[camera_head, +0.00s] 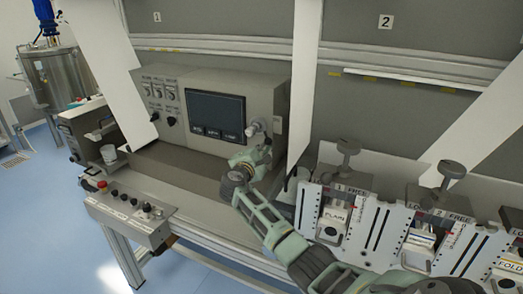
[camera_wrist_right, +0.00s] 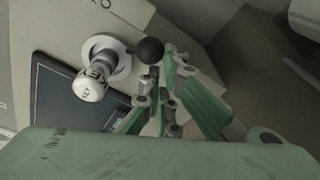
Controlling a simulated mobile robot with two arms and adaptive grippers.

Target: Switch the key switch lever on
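The key switch (camera_head: 257,131) sits on the right part of the grey console front, beside the screen. In the right wrist view the key switch (camera_wrist_right: 95,80) has a pale round collar and a light cap with lettering on it. A dark ball (camera_wrist_right: 150,50) shows just right of it; it looks like the lever's end. My right gripper (camera_head: 262,150) is in front of the console, just below the switch. In the wrist view its green fingertips (camera_wrist_right: 162,65) are close together beside the ball. Whether they touch or grip it is unclear. My left gripper is out of view.
The console screen (camera_head: 215,115) is left of the switch. A control box (camera_head: 130,212) with a red button stands at the front left. White slotted plates (camera_head: 375,225) with clamp knobs (camera_head: 347,147) fill the right. A white slanted panel (camera_head: 305,80) stands right of the console.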

